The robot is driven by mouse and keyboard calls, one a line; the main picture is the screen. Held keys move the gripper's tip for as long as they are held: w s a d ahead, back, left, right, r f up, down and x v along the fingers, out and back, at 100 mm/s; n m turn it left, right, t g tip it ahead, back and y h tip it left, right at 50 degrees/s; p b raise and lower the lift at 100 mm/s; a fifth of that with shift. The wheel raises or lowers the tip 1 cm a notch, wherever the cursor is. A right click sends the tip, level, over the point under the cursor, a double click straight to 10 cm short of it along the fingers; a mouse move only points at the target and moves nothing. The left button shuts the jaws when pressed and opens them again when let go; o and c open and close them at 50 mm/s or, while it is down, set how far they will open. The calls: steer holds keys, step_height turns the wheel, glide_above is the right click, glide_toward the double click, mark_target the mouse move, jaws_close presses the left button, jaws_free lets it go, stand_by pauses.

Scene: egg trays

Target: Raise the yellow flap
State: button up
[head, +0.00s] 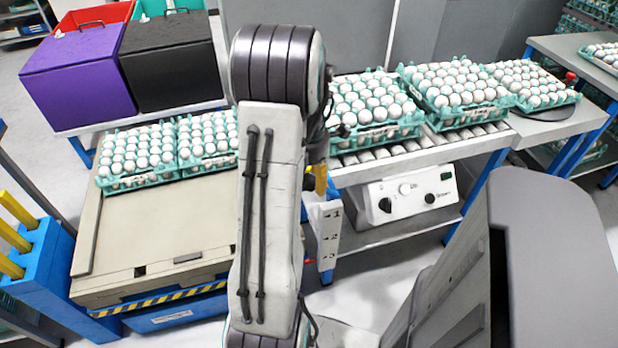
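A small yellow piece, which looks like the yellow flap (321,180), shows just right of my arm at the left end of the roller conveyor. It sits at the top of a white upright plate (328,232) marked with numbers. It appears to hang downward, but its hinge and upper end are hidden. My arm stands in front of it in the middle of the head view. A dark part that seems to be my gripper (318,150) is just above the yellow piece. Its fingertips are not clear, and I cannot tell whether it touches the flap.
Egg trays (378,134) stand on the roller conveyor (440,142) to the right. A control box (410,196) is below it. More egg trays (140,180) sit on a beige platform (160,235) at left. Purple (75,85) and black (168,62) bins are behind.

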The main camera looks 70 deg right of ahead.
steer(key=c, duration=1)
